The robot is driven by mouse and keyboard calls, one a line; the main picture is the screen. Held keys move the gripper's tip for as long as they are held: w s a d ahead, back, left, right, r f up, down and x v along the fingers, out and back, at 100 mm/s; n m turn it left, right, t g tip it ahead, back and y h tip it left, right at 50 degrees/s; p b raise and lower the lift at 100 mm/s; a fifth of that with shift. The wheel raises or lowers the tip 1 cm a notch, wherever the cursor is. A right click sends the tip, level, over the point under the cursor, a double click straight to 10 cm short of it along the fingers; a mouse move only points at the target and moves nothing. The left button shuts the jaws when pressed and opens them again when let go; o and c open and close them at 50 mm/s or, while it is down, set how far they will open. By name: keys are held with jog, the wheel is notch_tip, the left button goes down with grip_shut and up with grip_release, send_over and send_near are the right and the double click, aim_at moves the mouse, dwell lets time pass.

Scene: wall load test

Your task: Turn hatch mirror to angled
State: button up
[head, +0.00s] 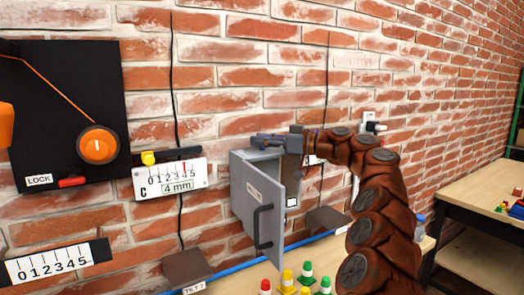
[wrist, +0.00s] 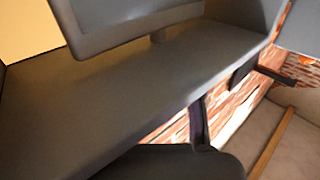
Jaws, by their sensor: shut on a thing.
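A grey hatch box (head: 240,185) is fixed to the brick wall in the middle of the head view. Its door (head: 262,213) stands open, with a dark bar handle (head: 260,226) on its face. My gripper (head: 262,142) is at the top of the box, coming from the right. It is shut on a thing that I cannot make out. In the wrist view a grey framed plate (wrist: 130,18) on a short stem is close at the top; I cannot tell if it is the hatch mirror. A broad grey surface (wrist: 90,100) lies below it.
A black panel with an orange knob (head: 97,146) and a scale card (head: 170,180) are on the wall at left. Several coloured cones (head: 305,275) stand below the hatch. A blue line (head: 232,276) runs behind them. A wooden table (head: 470,190) is at right.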

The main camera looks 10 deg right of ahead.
jog(key=t+b, duration=0.1)
jog(key=b, duration=0.1)
jog(key=shift+s+f+m+h+b, duration=0.1)
jog(key=shift+f+m+h+b, duration=0.2)
jog(key=shift+m, duration=0.1)
jog(key=m+t+h+b, duration=0.1)
jog(key=b, duration=0.2)
jog(key=shift+b, duration=0.3)
jog(key=m+t+h+b, duration=0.1)
jog(key=t+h+b, duration=0.1)
jog(key=b, duration=0.2)
jog(key=shift+m, duration=0.4)
jog(key=m+t+h+b, duration=0.2)
jog(key=shift+r+h+b, duration=0.15)
jog(key=shift+h+b, duration=0.25)
jog(key=shift+r+m+t+h+b, duration=0.15)
jog(key=shift+m+t+h+b, duration=0.2)
jog(key=shift+m+h, duration=0.2)
jog(key=shift+r+h, duration=0.1)
jog(key=shift+h, duration=0.25)
jog(key=o, duration=1.1)
